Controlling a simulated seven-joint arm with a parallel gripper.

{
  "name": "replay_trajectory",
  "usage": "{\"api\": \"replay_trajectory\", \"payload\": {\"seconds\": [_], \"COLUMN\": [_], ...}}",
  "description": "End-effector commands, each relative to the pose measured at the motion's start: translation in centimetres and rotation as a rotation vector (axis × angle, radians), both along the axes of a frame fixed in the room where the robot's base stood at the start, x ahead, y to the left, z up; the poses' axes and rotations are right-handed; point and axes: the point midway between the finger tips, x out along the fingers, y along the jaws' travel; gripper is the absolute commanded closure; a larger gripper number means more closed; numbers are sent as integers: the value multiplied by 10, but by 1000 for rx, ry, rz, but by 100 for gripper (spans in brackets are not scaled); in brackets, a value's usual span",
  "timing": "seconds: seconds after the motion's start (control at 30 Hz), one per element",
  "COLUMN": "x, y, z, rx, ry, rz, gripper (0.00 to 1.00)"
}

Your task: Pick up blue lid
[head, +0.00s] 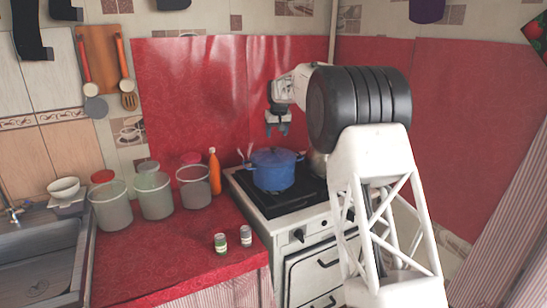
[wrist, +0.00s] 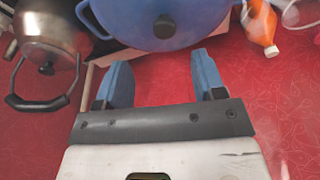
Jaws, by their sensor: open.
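The blue lid (head: 272,155) sits on a blue pot (head: 273,178) on the stove. In the wrist view the lid (wrist: 130,20) is at the top edge, partly cut off, with its dark knob (wrist: 164,27) showing. My gripper (head: 278,127) is above the pot and lid in the head view, apart from them and pointing down. In the wrist view my gripper (wrist: 160,65) has its two blue fingers spread with nothing between them. The lid lies beyond the fingertips there.
A metal kettle (wrist: 45,50) stands beside the pot; my arm partly hides it in the head view. An orange bottle (head: 214,172) and clear canisters (head: 156,198) stand left of the stove. Two small jars (head: 220,244) (head: 246,236) are near the red counter's front.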

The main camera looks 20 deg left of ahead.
Motion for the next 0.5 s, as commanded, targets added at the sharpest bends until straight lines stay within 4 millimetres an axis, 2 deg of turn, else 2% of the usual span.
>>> {"api": "replay_trajectory", "payload": {"seconds": [0.33, 0.5], "x": [-3, -1], "y": [3, 4], "z": [2, -5], "rx": [2, 0], "ry": [6, 6], "rz": [1, 1], "gripper": [37, 37]}}
